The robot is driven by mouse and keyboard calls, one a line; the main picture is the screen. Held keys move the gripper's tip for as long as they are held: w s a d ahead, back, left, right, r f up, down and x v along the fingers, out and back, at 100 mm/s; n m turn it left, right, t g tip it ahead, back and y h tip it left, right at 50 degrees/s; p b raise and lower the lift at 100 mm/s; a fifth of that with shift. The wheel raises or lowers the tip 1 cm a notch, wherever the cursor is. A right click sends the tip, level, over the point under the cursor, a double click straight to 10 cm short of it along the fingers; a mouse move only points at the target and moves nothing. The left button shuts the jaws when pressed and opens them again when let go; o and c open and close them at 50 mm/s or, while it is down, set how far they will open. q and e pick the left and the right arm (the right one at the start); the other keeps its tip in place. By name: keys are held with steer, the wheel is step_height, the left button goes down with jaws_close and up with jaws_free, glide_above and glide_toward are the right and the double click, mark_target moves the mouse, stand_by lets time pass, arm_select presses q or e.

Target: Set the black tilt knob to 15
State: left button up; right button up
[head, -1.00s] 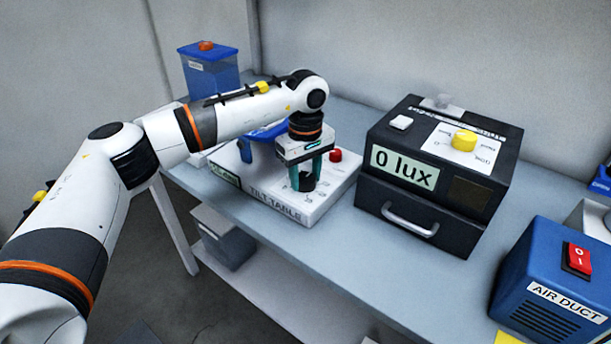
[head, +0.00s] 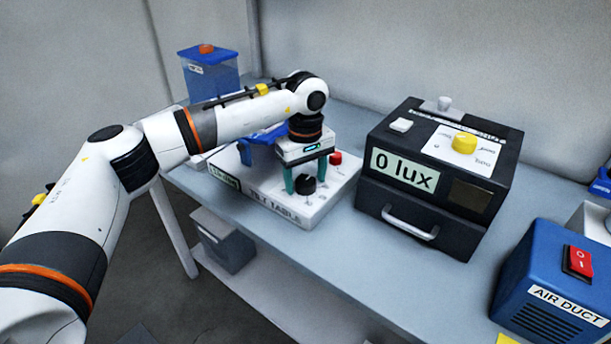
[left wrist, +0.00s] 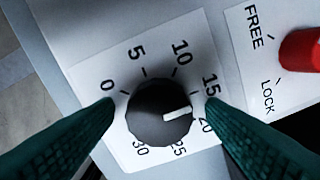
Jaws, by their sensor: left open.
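The black tilt knob (left wrist: 150,124) sits on a white dial plate marked 0 to 30 in the left wrist view. Its white pointer line (left wrist: 177,115) points between 15 and 20. In the head view the knob (head: 305,184) stands on the white tilt table (head: 314,212). My left gripper (head: 306,176) is open above it, pointing down. In the left wrist view my left gripper's (left wrist: 159,104) green fingers are on either side of the knob, apart from it. The right gripper is not in view.
A red knob (left wrist: 302,50) beside FREE and LOCK marks is close by. A black box (head: 412,232) reading 0 lux, with a yellow knob (head: 464,143), stands to the right. A blue air duct unit (head: 536,270) is at the far right. A blue container (head: 212,78) stands behind.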

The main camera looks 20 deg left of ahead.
mark_target(305, 180)
arm_select(q)
step_height(305, 180, up, 12)
steer(key=shift+b, duration=0.35)
stand_by(0.5)
